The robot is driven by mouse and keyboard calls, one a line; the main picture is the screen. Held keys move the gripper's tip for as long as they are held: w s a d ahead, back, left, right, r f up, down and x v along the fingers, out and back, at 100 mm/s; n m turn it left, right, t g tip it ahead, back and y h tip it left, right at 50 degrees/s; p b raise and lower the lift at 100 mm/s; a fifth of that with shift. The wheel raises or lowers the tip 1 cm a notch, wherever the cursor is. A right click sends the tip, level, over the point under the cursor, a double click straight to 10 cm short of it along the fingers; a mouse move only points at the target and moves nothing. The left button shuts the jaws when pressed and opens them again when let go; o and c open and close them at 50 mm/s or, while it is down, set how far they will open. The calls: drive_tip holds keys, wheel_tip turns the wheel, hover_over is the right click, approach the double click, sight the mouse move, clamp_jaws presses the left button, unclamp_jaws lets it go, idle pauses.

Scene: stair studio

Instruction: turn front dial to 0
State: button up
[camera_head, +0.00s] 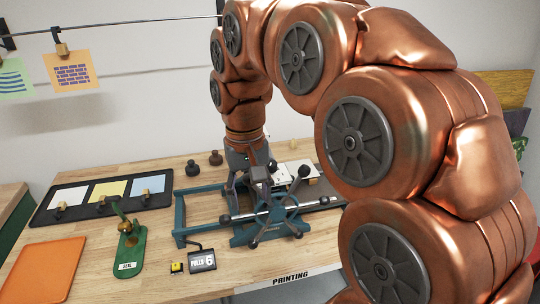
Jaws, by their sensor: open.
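A blue-green press (243,236) stands on the wooden table, with a star-shaped hand wheel (270,208) of dark spokes on its near side. In front of it is a small dark counter (202,260) reading "PULLS 6". A small yellow-and-black block (177,267) sits left of the counter. I cannot tell for sure which part is the front dial. My gripper (243,166) points down behind the press, at the end of my copper arm. It is open; its fingertips are mostly hidden by the press, and no held thing shows.
A green stamp (129,254) labelled "SEAL" and an orange tray (42,269) lie at left. A dark tray (73,213) of coloured cards and two dark knobs (202,162) are farther back. A line with clipped notes (70,70) hangs above. My arm hides the right side.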

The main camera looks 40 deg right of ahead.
sight(271, 168)
drive_tip(key=w+d+r+m, duration=0.1)
drive_tip(key=w+d+r, duration=0.1)
drive_tip(key=d, duration=0.1)
drive_tip(key=w+d+r+m+p, duration=0.1)
drive_tip(key=w+d+r, duration=0.1)
drive_tip(key=d+r, duration=0.1)
drive_tip(key=w+d+r+m, duration=0.1)
drive_tip(key=w+d+r, duration=0.1)
drive_tip(key=d, duration=0.2)
drive_tip(key=shift+w+d+r+m+t, duration=0.15)
drive_tip(key=shift+w+r+m+t, duration=0.15)
drive_tip(key=shift+m, duration=0.1)
drive_tip(key=shift+f+p, duration=1.35)
drive_tip(key=shift+f, duration=2.55)
clamp_jaws()
